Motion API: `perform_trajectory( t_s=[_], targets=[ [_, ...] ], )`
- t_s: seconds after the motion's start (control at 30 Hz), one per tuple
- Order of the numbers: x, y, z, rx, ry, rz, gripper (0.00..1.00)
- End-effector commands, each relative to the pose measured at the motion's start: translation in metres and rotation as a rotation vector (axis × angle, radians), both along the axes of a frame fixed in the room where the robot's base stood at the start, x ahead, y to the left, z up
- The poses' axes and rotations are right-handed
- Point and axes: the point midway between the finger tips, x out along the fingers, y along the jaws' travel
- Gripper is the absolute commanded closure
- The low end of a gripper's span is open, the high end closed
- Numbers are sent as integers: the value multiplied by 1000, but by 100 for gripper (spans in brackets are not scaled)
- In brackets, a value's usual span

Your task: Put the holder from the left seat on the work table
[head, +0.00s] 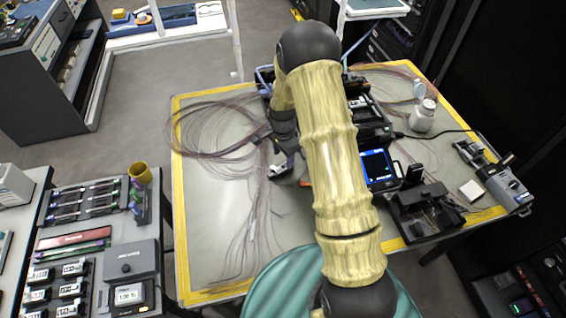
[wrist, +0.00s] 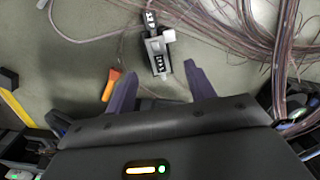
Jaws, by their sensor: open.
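In the wrist view a small grey holder (wrist: 158,52) with black clamps and a pale tab lies on the work table, with a thin fibre at its far end. My gripper (wrist: 159,72) is open, its two dark purple fingers apart. The holder's near end shows between the fingertips, and they do not appear to touch it.
An orange-handled tool (wrist: 110,82) lies beside my left finger. Loose fibre bundles (head: 210,130) spread over the table's left side. A white bottle (head: 422,116), a black box (head: 425,210) and a grey device (head: 507,188) stand at the right. The front left mat is fairly clear.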

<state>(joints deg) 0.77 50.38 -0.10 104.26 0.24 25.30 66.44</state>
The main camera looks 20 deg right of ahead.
Motion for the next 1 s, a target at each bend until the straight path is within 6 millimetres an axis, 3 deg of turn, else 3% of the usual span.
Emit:
perform_trajectory(
  t_s=[0.2, 0.4, 1.0],
  targets=[
    [1, 0, 41, -2, -4, -1, 46],
    [0, 0, 67, 0, -1, 0, 46],
    [0, 0, 73, 0, 1, 0, 46]
  ],
)
